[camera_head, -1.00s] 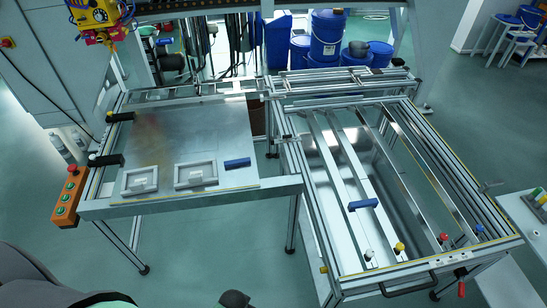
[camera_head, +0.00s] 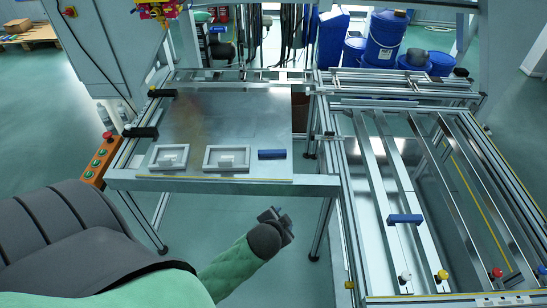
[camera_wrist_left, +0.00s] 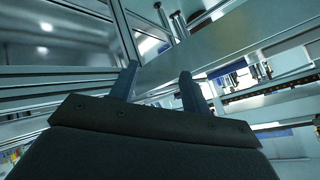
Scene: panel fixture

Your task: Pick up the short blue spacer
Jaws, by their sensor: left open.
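Two blue bars are in the head view. One blue bar (camera_head: 272,154) lies on the metal plate near its front right corner. The other blue bar (camera_head: 405,219) lies across the rails of the right frame. I cannot tell for sure which is the short spacer. My left gripper (camera_head: 280,213) is in front of the metal table, below and apart from the bar on the plate. In the left wrist view its two fingers (camera_wrist_left: 158,72) are apart with nothing between them. A blue patch shows at the right there, too unclear to name. My right gripper is not in view.
The metal plate (camera_head: 222,125) carries two grey square frames (camera_head: 169,157) and (camera_head: 226,158) left of the bar. The table's front beam (camera_head: 220,184) lies between my gripper and the plate. Black clamps (camera_head: 142,132) stand on the left edge. Coloured knobs (camera_head: 442,275) line the right frame.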

